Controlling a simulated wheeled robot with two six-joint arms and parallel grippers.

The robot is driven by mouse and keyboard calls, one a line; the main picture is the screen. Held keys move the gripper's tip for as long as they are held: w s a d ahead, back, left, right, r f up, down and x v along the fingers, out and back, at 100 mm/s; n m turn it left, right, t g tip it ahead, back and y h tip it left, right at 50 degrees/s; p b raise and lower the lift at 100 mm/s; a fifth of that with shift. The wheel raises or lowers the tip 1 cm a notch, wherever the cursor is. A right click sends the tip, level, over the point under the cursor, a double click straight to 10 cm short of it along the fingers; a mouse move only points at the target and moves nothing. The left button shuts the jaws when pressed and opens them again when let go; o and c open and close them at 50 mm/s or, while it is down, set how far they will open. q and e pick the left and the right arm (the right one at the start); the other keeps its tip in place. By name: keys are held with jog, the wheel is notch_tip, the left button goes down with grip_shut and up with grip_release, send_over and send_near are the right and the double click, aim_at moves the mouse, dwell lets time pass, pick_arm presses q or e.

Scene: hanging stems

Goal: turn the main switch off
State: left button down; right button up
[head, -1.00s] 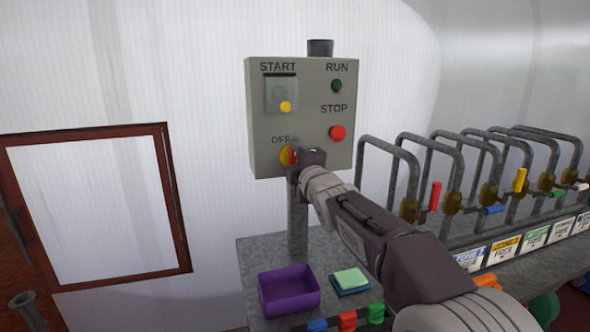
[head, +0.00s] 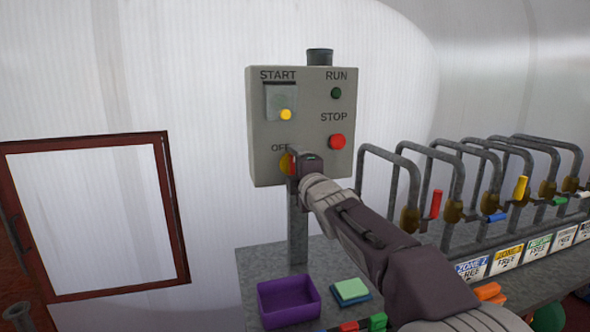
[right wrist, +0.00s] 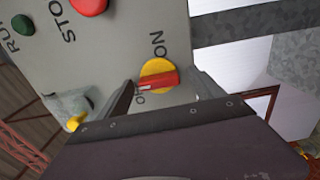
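The main switch (head: 286,163) is a yellow disc with a red handle, low on the grey control box (head: 262,115), under an OFF label. In the head view my right gripper (head: 300,163) covers its right part. In the right wrist view the switch (right wrist: 172,74) shows between the two fingers of my right gripper (right wrist: 163,85). The fingers are open, one on each side, with gaps to the disc. The red handle's white-marked end lies by the partly hidden OFF label; the ON label is clear of it. My left gripper is not in view.
The box also carries a red STOP button (head: 337,142), a green RUN lamp (head: 336,93) and a START cover (head: 281,102). Bent pipes with valves (head: 410,220) stand right.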

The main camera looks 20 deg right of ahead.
jog(key=s, duration=0.9)
jog(key=shift+d, duration=0.15)
